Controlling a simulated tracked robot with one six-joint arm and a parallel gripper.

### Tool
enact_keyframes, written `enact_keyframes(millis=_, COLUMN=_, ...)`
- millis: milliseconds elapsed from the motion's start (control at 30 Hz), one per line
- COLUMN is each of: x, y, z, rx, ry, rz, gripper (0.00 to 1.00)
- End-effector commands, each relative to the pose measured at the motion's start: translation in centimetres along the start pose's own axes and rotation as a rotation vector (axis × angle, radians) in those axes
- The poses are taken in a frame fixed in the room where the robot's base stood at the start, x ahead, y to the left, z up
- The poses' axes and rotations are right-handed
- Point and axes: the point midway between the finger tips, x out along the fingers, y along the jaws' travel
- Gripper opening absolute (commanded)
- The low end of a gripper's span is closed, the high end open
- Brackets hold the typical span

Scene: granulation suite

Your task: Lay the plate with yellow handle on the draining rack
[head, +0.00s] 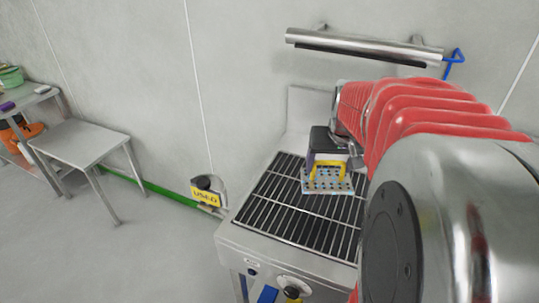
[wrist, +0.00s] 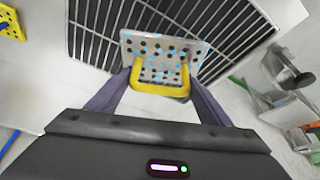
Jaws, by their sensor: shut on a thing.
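The plate (head: 318,184) is a small pale perforated sheet with bluish stains and a yellow handle (head: 327,165). My gripper (head: 327,162) is shut on the yellow handle, and the plate hangs at its fingers. In the wrist view the plate (wrist: 165,52) lies beyond the handle (wrist: 160,92), between the two dark fingers of my gripper (wrist: 158,84). The draining rack (head: 285,200) is a dark grille of metal bars in a steel frame. The plate is over its bars. I cannot tell whether it touches them. The rack also shows in the wrist view (wrist: 98,22).
A steel rail (head: 365,46) with a blue hook is on the wall above the rack. A grey table (head: 80,142) stands at the left. The rack's left and front bars are clear.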

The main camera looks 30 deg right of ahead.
Motion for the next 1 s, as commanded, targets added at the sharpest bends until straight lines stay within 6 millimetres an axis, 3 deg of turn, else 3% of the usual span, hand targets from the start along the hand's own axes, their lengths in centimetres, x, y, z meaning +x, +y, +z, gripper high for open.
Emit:
enact_keyframes(millis=300, x=0.5, y=-0.7, z=0.1, rx=-0.014, ry=-0.001, rz=-0.006, gripper=0.22)
enact_keyframes(millis=700, x=5.5, y=-0.8, z=2.1, rx=-0.016, ry=0.0, rz=-0.008, gripper=0.22)
enact_keyframes(millis=1000, x=5.8, y=-0.8, z=2.2, rx=-0.018, ry=0.002, rz=-0.008, gripper=0.22)
